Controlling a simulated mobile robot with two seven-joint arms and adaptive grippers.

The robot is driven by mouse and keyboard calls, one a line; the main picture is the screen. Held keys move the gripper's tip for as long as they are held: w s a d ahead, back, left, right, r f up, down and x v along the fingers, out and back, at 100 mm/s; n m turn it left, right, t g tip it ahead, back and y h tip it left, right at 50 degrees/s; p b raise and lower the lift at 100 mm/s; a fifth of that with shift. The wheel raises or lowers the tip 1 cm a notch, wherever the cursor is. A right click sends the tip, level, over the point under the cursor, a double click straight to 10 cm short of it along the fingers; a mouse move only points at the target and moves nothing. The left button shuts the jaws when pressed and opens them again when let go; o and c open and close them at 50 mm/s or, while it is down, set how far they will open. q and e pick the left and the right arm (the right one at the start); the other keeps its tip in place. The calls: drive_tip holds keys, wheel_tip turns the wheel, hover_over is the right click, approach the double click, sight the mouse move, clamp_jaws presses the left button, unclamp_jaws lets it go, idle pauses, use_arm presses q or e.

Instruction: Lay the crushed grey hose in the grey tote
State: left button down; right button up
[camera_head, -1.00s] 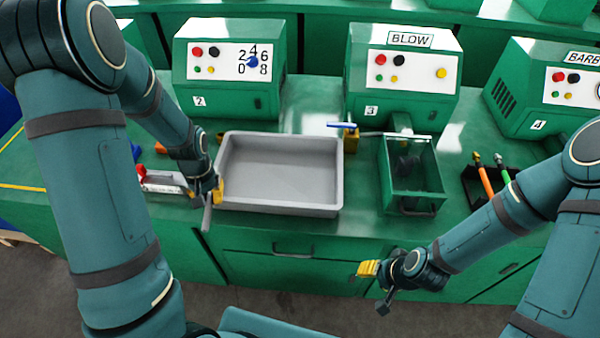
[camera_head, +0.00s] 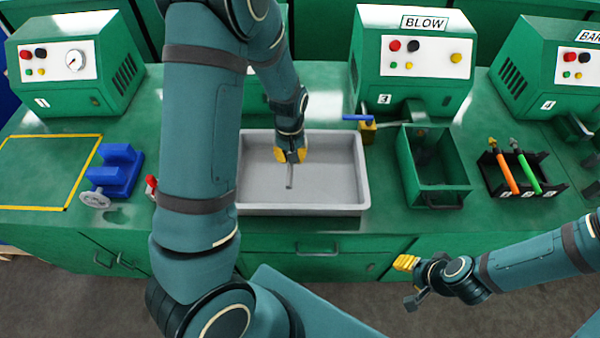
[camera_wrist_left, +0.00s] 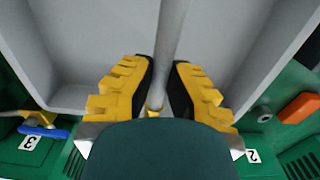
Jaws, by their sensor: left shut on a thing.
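The grey hose (camera_head: 290,178) is a thin grey tube held in my left gripper (camera_head: 290,154), over the inside of the grey tote (camera_head: 345,190). In the left wrist view the hose (camera_wrist_left: 171,45) runs between the two yellow-backed fingers of my left gripper (camera_wrist_left: 162,95), which is shut on it. The tote's floor and walls show behind it. I cannot tell whether the hose touches the floor. My right gripper (camera_head: 407,270) is in front of the bench, away from the tote; its finger gap is not clear.
Right of the tote are a blue-handled valve (camera_head: 366,122), a green open bin (camera_head: 435,190) and a black rack (camera_head: 522,175) with orange and green tools. A blue vise (camera_head: 116,172) stands at left. My left arm hides part of the tote's left side.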

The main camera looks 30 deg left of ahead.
use_arm(q)
drive_tip(key=b, duration=0.1)
hover_over(298, 179)
wheel_tip(298, 179, down, 6)
drive_tip(key=shift+f+b, duration=0.3)
drive_tip(key=shift+f, duration=1.6)
drive_tip(key=shift+r, duration=0.1)
drive_tip(key=shift+s, duration=0.1)
drive_tip(key=c, duration=1.1)
unclamp_jaws()
